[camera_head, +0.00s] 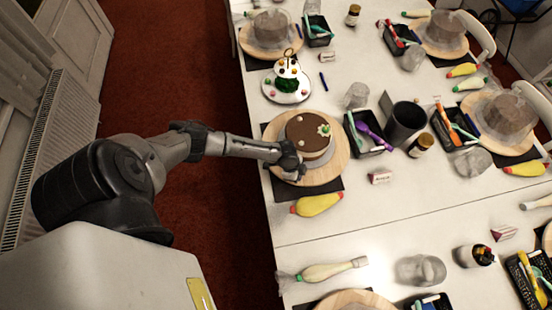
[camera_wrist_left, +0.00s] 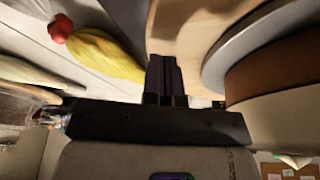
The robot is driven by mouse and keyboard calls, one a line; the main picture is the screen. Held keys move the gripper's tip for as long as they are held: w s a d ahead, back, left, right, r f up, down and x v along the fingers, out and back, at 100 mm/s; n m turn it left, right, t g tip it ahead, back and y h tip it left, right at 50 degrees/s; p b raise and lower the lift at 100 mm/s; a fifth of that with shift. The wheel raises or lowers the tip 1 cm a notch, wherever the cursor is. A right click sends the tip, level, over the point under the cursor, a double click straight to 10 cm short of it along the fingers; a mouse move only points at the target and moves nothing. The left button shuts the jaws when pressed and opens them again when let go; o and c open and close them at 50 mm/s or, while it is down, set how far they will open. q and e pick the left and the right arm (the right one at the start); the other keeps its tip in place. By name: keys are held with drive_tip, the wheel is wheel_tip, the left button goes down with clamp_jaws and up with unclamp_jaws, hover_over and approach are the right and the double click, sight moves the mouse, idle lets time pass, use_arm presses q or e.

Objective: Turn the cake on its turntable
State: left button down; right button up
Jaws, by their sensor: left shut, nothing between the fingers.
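The cake (camera_head: 304,136) has a brown top with a pale flower decoration and stands on a round wooden turntable (camera_head: 325,172). In the left wrist view, the brown and cream cake side (camera_wrist_left: 280,82) and a grey board (camera_wrist_left: 232,42) under it show at the right, beside the wooden turntable (camera_wrist_left: 185,35). My left gripper (camera_head: 292,165) is at the near left side of the cake, over the turntable. Its fingers (camera_wrist_left: 165,75) are shut and empty, with the tips over the wood. Whether they touch the turntable or cake I cannot tell. My right gripper is not in view.
A yellow piping bag (camera_head: 316,205) lies in front of the turntable. A black tool tray (camera_head: 364,135) and a dark cup (camera_head: 404,122) stand to the right. A tiered cake stand (camera_head: 287,85) is behind. Other turntables fill the table further off. Red floor lies at the left.

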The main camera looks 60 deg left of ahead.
use_arm(q)
drive_tip(key=shift+r, duration=0.5)
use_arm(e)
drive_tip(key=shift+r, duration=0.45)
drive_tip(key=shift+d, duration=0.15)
use_arm(q)
drive_tip(key=shift+r+p, duration=0.2)
drive_tip(key=shift+p, duration=0.1)
wheel_tip(320, 180, up, 6)
drive_tip(key=p, duration=0.5)
drive_tip(key=shift+f, duration=0.2)
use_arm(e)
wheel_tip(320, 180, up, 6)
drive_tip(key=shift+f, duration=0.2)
